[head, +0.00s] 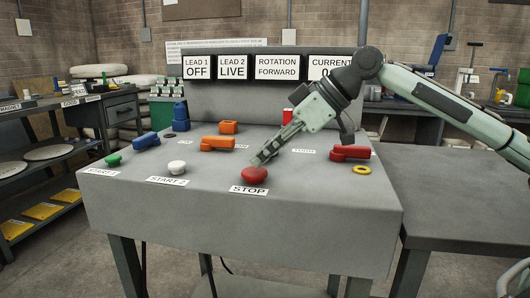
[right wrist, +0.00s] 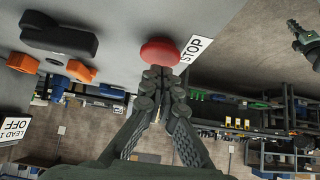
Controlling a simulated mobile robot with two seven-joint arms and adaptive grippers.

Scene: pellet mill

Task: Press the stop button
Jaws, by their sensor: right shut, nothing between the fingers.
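The red stop button (head: 254,175) is a round, domed cap on the sloping grey console, just behind the white STOP label (head: 249,190). My right gripper (head: 262,159) reaches down from the upper right, its fingertips at the back edge of the button. In the right wrist view the shut, empty fingertips (right wrist: 156,72) overlap the lower edge of the red button (right wrist: 159,51). I cannot tell whether they touch it. My left gripper is not in view.
A white button (head: 177,167) and a green button (head: 113,160) sit left on the console (head: 300,222). An orange handle (head: 218,143) is behind, a red handle (head: 350,153) and yellow ring (head: 362,170) are to the right. A sign panel (head: 278,68) stands at the back.

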